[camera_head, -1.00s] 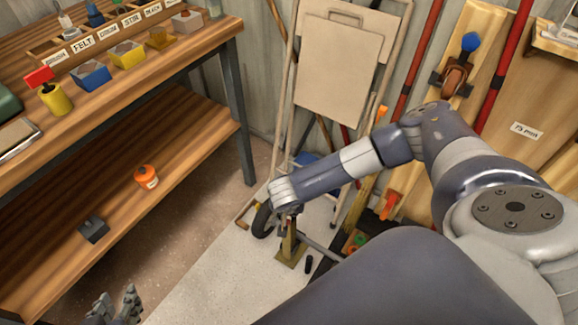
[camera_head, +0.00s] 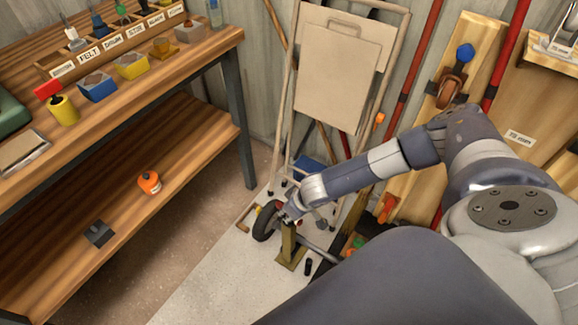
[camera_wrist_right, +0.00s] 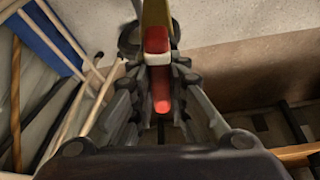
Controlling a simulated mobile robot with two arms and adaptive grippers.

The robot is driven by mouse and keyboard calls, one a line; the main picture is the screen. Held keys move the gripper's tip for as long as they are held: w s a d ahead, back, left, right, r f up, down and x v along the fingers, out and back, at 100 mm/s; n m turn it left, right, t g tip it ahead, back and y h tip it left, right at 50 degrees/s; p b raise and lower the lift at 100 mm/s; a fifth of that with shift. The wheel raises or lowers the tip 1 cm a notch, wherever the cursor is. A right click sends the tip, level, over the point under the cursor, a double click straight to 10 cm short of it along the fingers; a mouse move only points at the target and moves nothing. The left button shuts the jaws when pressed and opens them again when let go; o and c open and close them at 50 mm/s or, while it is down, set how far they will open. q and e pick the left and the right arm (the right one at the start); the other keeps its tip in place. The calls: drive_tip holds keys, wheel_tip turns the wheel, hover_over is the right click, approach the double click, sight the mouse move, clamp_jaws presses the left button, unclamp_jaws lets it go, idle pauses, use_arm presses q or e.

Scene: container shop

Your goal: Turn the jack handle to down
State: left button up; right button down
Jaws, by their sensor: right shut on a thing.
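The jack (camera_head: 288,243) is an olive stand on a square base, upright on the pale floor below the folded cart. My right gripper (camera_head: 285,213) is at the top of the jack. In the right wrist view, the red jack handle (camera_wrist_right: 161,88) with a white band lies between the fingers of my right gripper (camera_wrist_right: 158,72), which is shut on it. An olive-yellow part of the jack (camera_wrist_right: 155,12) shows beyond it. In the head view the fingers and my wrist mostly hide the handle, so its angle is hard to tell. My left gripper is out of view.
A black wheel (camera_head: 266,221) stands just left of the jack. A folded cart (camera_head: 335,75) leans behind it. A wooden workbench (camera_head: 190,75) with a lower shelf (camera_head: 190,150) is at the left. Bare floor (camera_head: 215,265) lies between shelf and jack.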

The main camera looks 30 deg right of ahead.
drive_tip(key=shift+n+y+p, duration=0.3)
drive_tip(key=shift+n, duration=0.6)
drive_tip(key=c, duration=1.6)
unclamp_jaws()
drive_tip(key=shift+o, duration=0.2)
drive_tip(key=v, duration=1.2)
drive_tip(key=shift+w, duration=0.1)
